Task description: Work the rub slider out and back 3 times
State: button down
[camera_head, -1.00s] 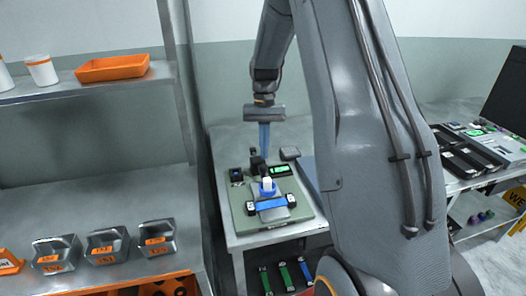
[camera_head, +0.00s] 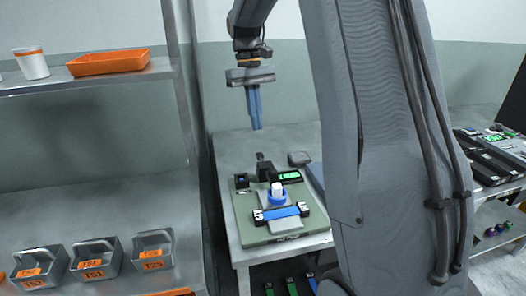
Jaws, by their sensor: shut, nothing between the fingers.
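The rub device sits on a grey-green base plate (camera_head: 246,222) on the small table. Its slider seems to be the white-topped piece with a blue ring (camera_head: 277,194), behind a blue webbing strip (camera_head: 281,212) held between two black-and-white end clamps. A black upright part (camera_head: 264,170) and a green lit display (camera_head: 290,176) stand behind it. My gripper (camera_head: 256,124) is above and behind the device, pointing down, with its blue fingers together and empty. It is clear of the slider and touches nothing.
A grey rounded block (camera_head: 299,158) lies on the table behind the device. My arm hides the table's right side.

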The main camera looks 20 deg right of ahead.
jog(key=p+x, duration=0.2)
jog(key=x, duration=0.7)
jog(key=shift+s+p, duration=0.15)
jog(key=shift+p, duration=0.2)
jog(key=shift+s+d+f+p, duration=0.15)
jog(key=shift+s+p, duration=0.15)
jog(key=shift+s, duration=0.4)
jog(key=shift+s+a+f+p, duration=0.15)
jog(key=shift+s+p, duration=0.2)
jog(key=shift+s, duration=0.3)
jog(key=shift+s+d+f+p, duration=0.15)
jog(key=shift+s+p, duration=0.15)
jog(key=shift+s, duration=0.4)
jog(key=shift+s, duration=0.1)
